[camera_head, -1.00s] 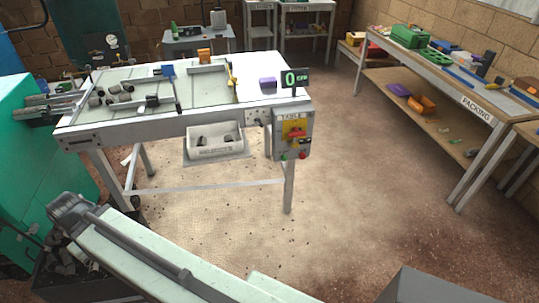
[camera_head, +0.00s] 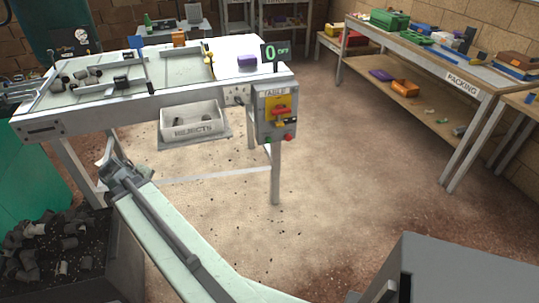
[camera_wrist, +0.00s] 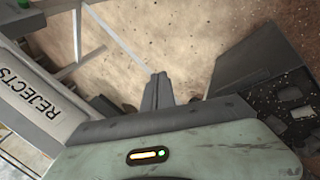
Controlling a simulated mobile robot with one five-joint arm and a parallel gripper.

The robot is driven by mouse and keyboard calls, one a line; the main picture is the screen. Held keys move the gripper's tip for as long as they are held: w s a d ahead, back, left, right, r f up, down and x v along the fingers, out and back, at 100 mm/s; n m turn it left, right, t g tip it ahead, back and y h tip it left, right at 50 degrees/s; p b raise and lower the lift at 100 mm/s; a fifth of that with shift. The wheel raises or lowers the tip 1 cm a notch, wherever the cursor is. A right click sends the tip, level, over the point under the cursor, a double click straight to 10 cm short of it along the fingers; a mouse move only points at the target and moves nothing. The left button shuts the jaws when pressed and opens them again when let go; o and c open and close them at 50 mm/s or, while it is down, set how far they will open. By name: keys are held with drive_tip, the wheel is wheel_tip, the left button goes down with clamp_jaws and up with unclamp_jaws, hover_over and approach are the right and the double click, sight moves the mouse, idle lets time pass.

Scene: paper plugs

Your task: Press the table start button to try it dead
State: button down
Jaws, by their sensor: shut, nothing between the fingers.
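The grey TABLE control box (camera_head: 262,118) hangs at the table's front right corner in the head view. It has a yellow plate with a red rotary switch (camera_head: 281,113). Below sit a green button (camera_head: 268,141), probably the start button, and a red button (camera_head: 289,137). My gripper (camera_head: 118,168) is well left of the box and apart from it, below the table front. In the wrist view my gripper (camera_wrist: 158,78) shows its fingers together, empty, over the floor. The control box is not in the wrist view.
The table (camera_head: 110,108) carries dark plugs and rails; its display (camera_head: 270,53) reads 0. The REJECTS bin (camera_head: 193,130) hangs below, also in the wrist view (camera_wrist: 36,92). A dark bin of plugs (camera_head: 125,255) stands lower left. Floor right of the table is clear; the packing bench (camera_head: 462,84) is beyond.

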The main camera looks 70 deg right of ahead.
sight(269, 141)
drive_tip(key=s+d+f+h+b, duration=0.2)
drive_tip(key=s+d+f+b, duration=0.15)
drive_tip(key=d, duration=0.55)
drive_tip(key=s+d+f+h+b, duration=0.1)
drive_tip(key=s+d+f+b, duration=0.3)
drive_tip(key=d, duration=0.5)
drive_tip(key=s+d+f+n+g+h+b, duration=0.1)
drive_tip(key=s+d+n+h+b, duration=0.1)
drive_tip(key=s+d+b, duration=0.6)
drive_tip(key=s+d+f+n+g+h+b, duration=0.2)
drive_tip(key=s+d+b, duration=0.6)
drive_tip(key=s+d, duration=0.7)
drive_tip(key=n+h, duration=0.1)
drive_tip(key=h, duration=0.1)
drive_tip(key=shift+s+d+f+g+h, duration=0.25)
drive_tip(key=shift+s+d+g+h, duration=0.05)
drive_tip(key=shift+d, duration=0.05)
drive_tip(key=w+d, duration=0.5)
drive_tip(key=d, duration=0.2)
drive_tip(key=shift+w, duration=0.35)
drive_tip(key=shift+w+d, duration=0.2)
drive_tip(key=shift+d, duration=0.05)
